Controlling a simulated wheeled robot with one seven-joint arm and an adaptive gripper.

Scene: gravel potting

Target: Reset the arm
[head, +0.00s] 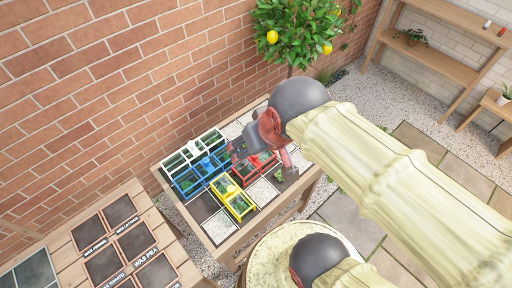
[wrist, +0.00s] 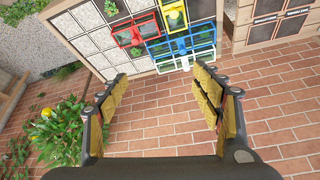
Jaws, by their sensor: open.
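My arm reaches in from the right of the head view, over a wooden planting table (head: 216,229). My gripper (head: 264,160) is above the table's back right part; in the wrist view (wrist: 160,85) its fingers are spread wide with nothing between them. Small frames with greenery inside stand together on the table: white (head: 170,164), blue (head: 187,190), yellow (head: 232,203) and red (head: 267,170). My gripper partly covers the red one in the head view. The wrist view shows the red (wrist: 128,37), yellow (wrist: 174,17) and blue (wrist: 183,42) frames beyond the fingers.
A brick wall (head: 80,90) runs close behind the table. A lemon tree (head: 300,35) stands just past my gripper. A labelled wooden board with dark squares (head: 102,262) is at lower left. Wooden shelves (head: 440,55) stand far right. Gravel and paving (head: 352,212) lie open at right.

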